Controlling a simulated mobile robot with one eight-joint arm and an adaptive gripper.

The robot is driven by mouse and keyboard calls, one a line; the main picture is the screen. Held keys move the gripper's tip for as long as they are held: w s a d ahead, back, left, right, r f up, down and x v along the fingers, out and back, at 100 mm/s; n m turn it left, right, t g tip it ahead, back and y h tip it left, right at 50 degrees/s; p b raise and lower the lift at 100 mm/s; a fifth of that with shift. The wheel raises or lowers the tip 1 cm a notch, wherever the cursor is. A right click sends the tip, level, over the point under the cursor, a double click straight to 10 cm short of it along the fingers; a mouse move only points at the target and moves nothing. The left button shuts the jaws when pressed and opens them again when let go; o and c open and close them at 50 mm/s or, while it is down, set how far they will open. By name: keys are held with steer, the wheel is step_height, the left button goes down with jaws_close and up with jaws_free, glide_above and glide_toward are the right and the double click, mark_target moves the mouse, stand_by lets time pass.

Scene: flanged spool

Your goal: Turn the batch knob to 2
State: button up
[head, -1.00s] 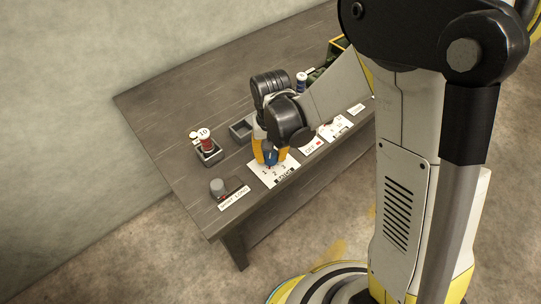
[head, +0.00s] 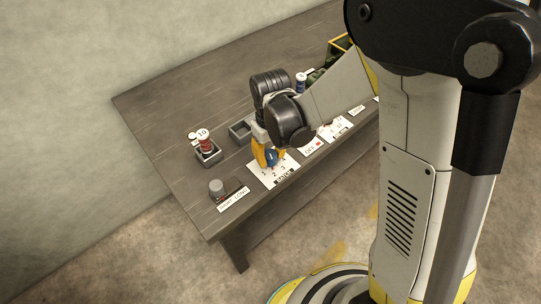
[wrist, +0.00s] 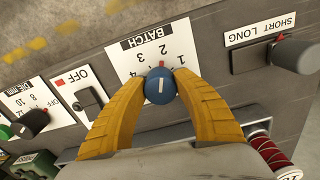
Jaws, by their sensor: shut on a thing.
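The batch knob (wrist: 158,90) is round and blue with a white line on top. It sits on a white card (wrist: 124,50) printed BATCH with the numbers 1 to 4. In the wrist view a red pointer at the knob's edge points at the 2. My gripper (wrist: 162,82) is shut on the knob, with one yellow finger on each side of it. In the head view the knob (head: 271,158) is partly hidden by my gripper, and the card (head: 262,180) lies on the table beneath.
A grey knob (wrist: 295,55) marked SHORT LONG stands to one side, and an OFF switch (wrist: 88,102) to the other. A dial (wrist: 32,122) is beyond the switch. A red spool (head: 206,146) stands in a grey holder near an empty grey tray (head: 240,131).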

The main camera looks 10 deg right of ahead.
mark_target(271, 155)
steer(key=o, duration=1.2)
steer(key=shift+c, duration=0.2)
step_height(271, 155, up, 12)
steer(key=s+d+r+m+t, duration=0.5)
steer(key=s+d+r+t, duration=0.2)
steer(key=s+d, duration=0.3)
steer(key=d, duration=0.3)
steer(key=shift+s+d+r, duration=0.2)
steer(key=shift+s+r, duration=0.15)
steer(key=shift+r, duration=0.05)
